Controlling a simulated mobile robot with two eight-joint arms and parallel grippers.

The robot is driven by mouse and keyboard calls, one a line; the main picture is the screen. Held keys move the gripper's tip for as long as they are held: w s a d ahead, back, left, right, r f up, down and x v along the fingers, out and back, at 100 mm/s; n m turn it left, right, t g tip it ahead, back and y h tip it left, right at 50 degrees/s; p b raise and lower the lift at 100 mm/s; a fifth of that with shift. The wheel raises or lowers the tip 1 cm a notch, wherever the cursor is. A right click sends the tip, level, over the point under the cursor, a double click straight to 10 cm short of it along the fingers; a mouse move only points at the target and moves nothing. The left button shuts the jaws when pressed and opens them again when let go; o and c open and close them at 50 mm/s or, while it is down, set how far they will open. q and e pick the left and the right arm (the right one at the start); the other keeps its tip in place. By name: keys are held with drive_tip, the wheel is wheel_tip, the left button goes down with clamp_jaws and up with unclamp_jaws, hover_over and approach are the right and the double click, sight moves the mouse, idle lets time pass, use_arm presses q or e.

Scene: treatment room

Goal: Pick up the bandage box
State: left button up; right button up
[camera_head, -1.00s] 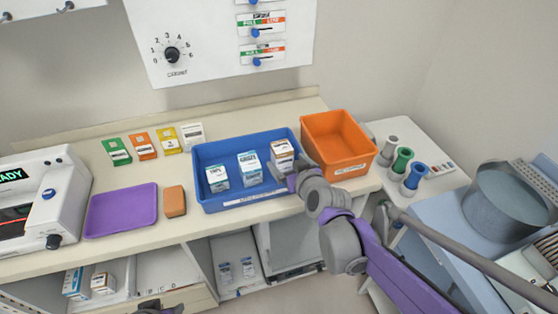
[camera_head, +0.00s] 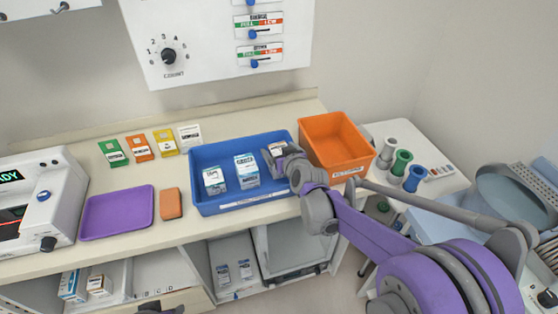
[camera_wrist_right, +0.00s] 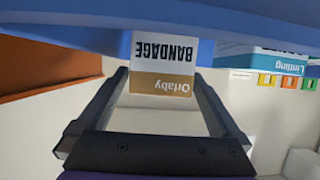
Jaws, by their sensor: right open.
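The bandage box (camera_wrist_right: 162,64), white and tan with an upside-down BANDAGE label, shows in the right wrist view between the two spread fingers of my right gripper (camera_wrist_right: 160,82). In the head view the box (camera_head: 277,148) is at the right end of the blue bin (camera_head: 240,206), partly hidden by my right gripper (camera_head: 272,160). That gripper is open, with its fingers around or just in front of the box; contact cannot be told.
Two other boxes, a left one (camera_head: 215,180) and a middle one (camera_head: 246,170), stand in the blue bin. An orange bin (camera_head: 345,172) adjoins it on the right. A purple tray (camera_head: 117,212) and an orange block (camera_head: 172,203) lie on the counter to the left.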

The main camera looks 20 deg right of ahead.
drive_tip(key=shift+c, duration=0.3)
drive_tip(key=c, duration=1.3)
